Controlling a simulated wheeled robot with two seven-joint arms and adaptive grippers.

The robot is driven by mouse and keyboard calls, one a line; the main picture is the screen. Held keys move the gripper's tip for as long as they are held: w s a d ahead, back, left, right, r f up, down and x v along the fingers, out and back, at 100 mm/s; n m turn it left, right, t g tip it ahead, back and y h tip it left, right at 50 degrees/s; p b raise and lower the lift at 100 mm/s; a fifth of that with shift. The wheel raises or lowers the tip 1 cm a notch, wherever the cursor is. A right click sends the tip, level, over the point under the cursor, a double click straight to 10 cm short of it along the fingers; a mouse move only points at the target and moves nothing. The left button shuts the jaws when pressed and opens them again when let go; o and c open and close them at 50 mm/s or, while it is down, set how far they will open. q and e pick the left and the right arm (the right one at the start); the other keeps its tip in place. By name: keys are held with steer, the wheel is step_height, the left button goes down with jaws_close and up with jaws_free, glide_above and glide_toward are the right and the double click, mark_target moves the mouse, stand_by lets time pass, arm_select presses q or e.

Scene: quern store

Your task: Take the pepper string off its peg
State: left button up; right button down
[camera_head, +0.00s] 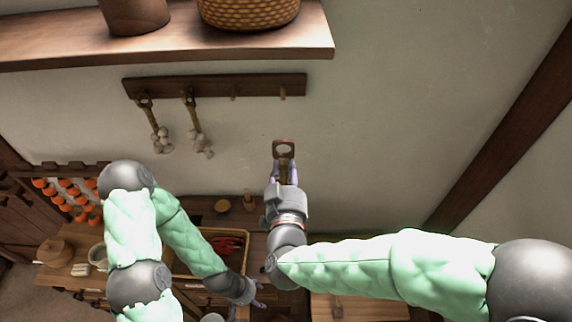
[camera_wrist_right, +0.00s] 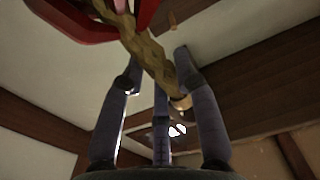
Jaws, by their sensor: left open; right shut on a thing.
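My right gripper (camera_head: 284,178) is shut on the pepper string, below the peg rail (camera_head: 215,86). The string's brown top loop (camera_head: 284,149) sticks up above the fingers, apart from the rail's right-hand peg (camera_head: 282,93). In the right wrist view the braided string (camera_wrist_right: 150,52) runs between the fingers of the gripper (camera_wrist_right: 160,78), with red peppers (camera_wrist_right: 82,25) at upper left. The string's lower part is hidden by my right arm in the head view. My left gripper (camera_head: 254,296) is open and empty, low down beside the tray.
Two garlic strings (camera_head: 161,138) (camera_head: 201,140) hang on the left pegs. A shelf (camera_head: 200,42) with a basket (camera_head: 250,12) and pot (camera_head: 135,14) is above. Below, a tray (camera_head: 185,268) holds red things. Orange items hang at left. The wall right of the rail is bare.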

steer(key=shift+s, duration=0.1)
steer(key=shift+s+r+p, duration=0.1)
steer(key=shift+s+p, duration=0.5)
steer(key=shift+s, duration=2.35)
